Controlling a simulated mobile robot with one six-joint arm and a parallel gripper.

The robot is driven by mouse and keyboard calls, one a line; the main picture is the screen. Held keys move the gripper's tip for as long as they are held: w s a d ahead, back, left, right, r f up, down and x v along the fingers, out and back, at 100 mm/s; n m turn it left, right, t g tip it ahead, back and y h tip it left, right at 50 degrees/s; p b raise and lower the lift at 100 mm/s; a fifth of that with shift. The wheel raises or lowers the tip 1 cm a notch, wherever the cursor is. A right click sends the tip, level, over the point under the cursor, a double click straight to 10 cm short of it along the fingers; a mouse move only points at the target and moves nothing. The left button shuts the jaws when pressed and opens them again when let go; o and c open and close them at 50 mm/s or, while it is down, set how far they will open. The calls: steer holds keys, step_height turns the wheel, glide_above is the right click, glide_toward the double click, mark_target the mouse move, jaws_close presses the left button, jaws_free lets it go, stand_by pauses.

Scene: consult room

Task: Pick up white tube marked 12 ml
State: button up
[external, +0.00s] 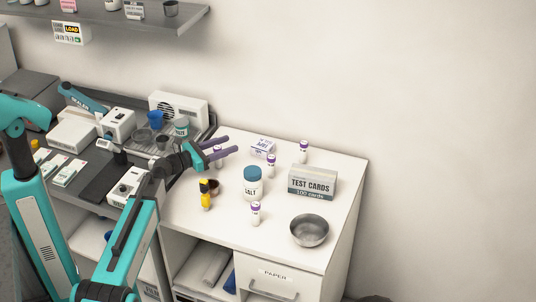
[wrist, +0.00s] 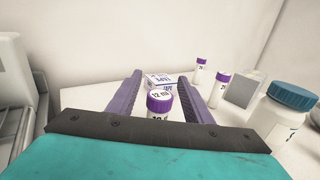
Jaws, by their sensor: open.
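The white tube marked 12 ml (wrist: 160,104) has a purple cap and stands upright between the two fingers of my gripper (wrist: 160,76) in the wrist view. The fingers are apart, with a gap on each side of the tube; its lower part is hidden by my gripper body. In the external view my gripper (external: 232,143) reaches over the left part of the white counter (external: 292,258), its purple fingers spread. A white tube (external: 218,160) shows there, partly hidden by the fingers.
Similar purple-capped tubes (external: 271,166) (external: 303,150) (external: 256,213) stand apart on the counter. A small white-purple box (wrist: 158,80) lies beyond the tube. A blue-lidded jar (external: 253,183), test cards box (external: 312,182), yellow bottle (external: 206,195) and metal bowl (external: 310,231) stand right or nearer.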

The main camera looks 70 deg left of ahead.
steer(key=shift+w, duration=0.5)
steer(key=c, duration=1.1)
steer(key=shift+r, duration=0.1)
steer(key=shift+r, duration=4.95)
